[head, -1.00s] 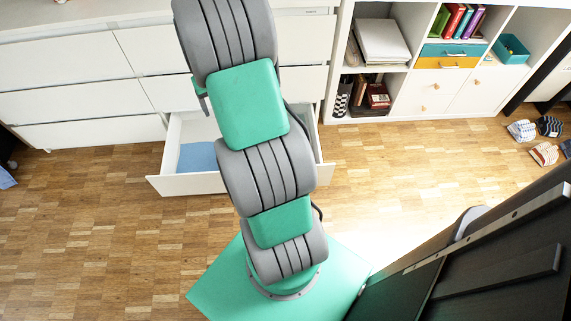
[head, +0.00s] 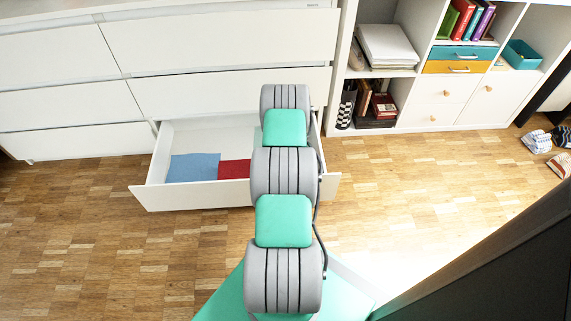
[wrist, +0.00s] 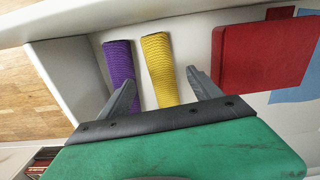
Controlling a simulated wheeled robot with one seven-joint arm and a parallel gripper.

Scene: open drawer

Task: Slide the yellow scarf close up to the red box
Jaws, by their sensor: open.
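In the wrist view, the yellow scarf (wrist: 158,68) is a rolled, ribbed strip lying in the open drawer. The red box (wrist: 262,55) stands to its right, with a gap between them. My gripper (wrist: 160,77) is open, its fingers spread to either side of the yellow scarf. The right finger shows in the gap between scarf and box, and the left one overlaps the edge of a purple rolled scarf (wrist: 119,65). The near end of the yellow scarf is hidden behind the gripper. In the head view my arm hides the gripper and the scarf.
The purple scarf lies left of the yellow one, near a drawer wall (wrist: 62,75). A blue cloth (head: 193,167) and a flat red piece (head: 234,169) lie in the drawer (head: 190,196). Dresser fronts rise behind. A shelf unit (head: 420,100) stands right.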

